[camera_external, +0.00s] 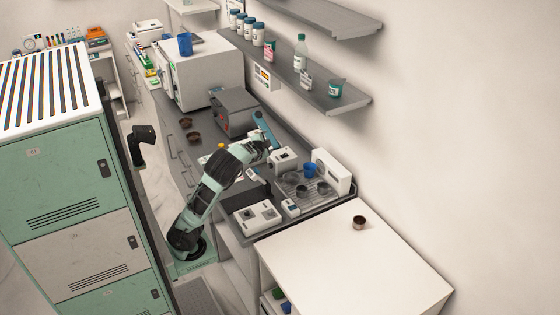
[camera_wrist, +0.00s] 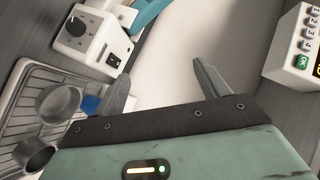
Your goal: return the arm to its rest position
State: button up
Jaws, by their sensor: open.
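My arm reaches from its base on the floor up over the grey counter (camera_external: 229,203), elbow bent. My gripper (camera_external: 272,146) is at the arm's far end, above the counter items near a white device (camera_external: 283,158). In the wrist view my gripper (camera_wrist: 160,70) has its two fingers spread wide apart. Nothing is between them, only a pale surface beyond. In the external view the fingers are too small to make out.
The wrist view shows a white dial device (camera_wrist: 88,33), a wire rack (camera_wrist: 22,88) with metal cups, and a keypad device (camera_wrist: 297,45). A blue cup (camera_external: 310,170) stands near the arm. Shelves (camera_external: 290,72) overhang the counter; green lockers (camera_external: 65,180) stand left.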

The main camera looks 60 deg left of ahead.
jog(key=s+a+f+n+g+h+p, duration=0.1)
jog(key=s+a+f+n+g+h, duration=0.15)
jog(key=s+f+n, duration=0.4)
jog(key=s+a+f+n+g+h+p, duration=0.1)
jog(key=s+f+g, duration=0.3)
jog(key=s, duration=0.5)
jog(key=s+d+n+g+h+p, duration=0.1)
jog(key=s+d+n+g+h, duration=0.1)
jog(key=s+d, duration=0.3)
jog(key=s+d+n+g+h+p, duration=0.1)
jog(key=s+d, duration=0.4)
jog(key=s, duration=0.7)
jog(key=shift+s+d+f+n+g+h+p, duration=0.2)
jog(key=shift+n+g+h+p, duration=0.15)
jog(key=shift+n+h, duration=0.45)
